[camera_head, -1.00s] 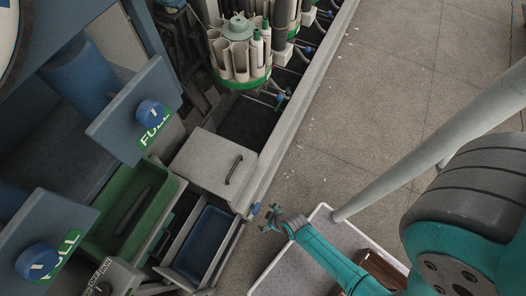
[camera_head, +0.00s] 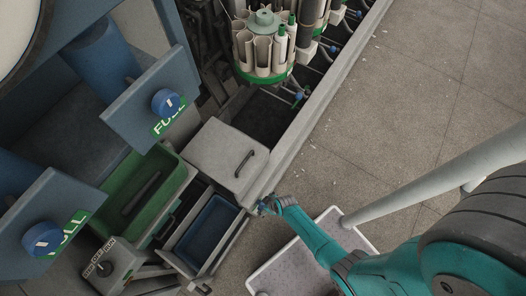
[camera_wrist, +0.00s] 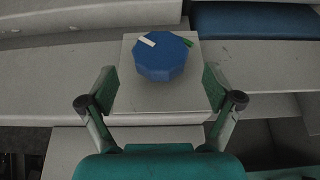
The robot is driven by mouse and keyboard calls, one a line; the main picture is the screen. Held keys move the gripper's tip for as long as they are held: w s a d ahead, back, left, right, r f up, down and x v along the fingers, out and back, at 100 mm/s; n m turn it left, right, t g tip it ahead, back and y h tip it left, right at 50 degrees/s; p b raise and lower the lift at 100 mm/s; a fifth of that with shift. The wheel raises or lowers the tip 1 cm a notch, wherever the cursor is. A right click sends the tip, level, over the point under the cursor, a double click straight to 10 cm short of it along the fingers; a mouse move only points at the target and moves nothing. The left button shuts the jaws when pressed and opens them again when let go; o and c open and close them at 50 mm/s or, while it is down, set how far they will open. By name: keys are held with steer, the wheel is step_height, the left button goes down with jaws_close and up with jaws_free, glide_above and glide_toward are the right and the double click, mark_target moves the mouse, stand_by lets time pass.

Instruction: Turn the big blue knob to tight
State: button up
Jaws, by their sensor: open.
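The big blue knob (camera_wrist: 162,60) is faceted and sits on a light grey square box (camera_wrist: 130,103) in the wrist view. It bears a white bar at its upper left, and a green mark shows at its upper right edge. My gripper (camera_wrist: 160,78) is open, with one finger on each side of the box and the knob ahead between them. I cannot tell whether the fingers touch anything. In the head view, my gripper (camera_head: 267,204) is at the outer edge of the machine, and only a bit of blue shows there.
Two other blue knobs (camera_head: 166,102) (camera_head: 43,238) sit on panels marked FULL. A green bin (camera_head: 135,200), a blue bin (camera_head: 206,237) and a grey lidded box (camera_head: 222,160) are nearby. A small labelled control box (camera_head: 117,264) stands lower left.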

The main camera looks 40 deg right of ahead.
mark_target(263, 205)
steer(key=shift+x, duration=2.15)
steer(key=c, duration=1.1)
steer(key=shift+w+d+f+m+g+y, duration=0.1)
steer(key=shift+m+g+y, duration=0.1)
steer(key=shift+y, duration=0.35)
steer(key=shift+d+m+g+y, duration=0.1)
steer(key=shift+g+y, duration=0.1)
steer(key=shift+y, duration=0.35)
steer(key=shift+a+f+y, duration=0.15)
steer(key=shift+y, duration=0.35)
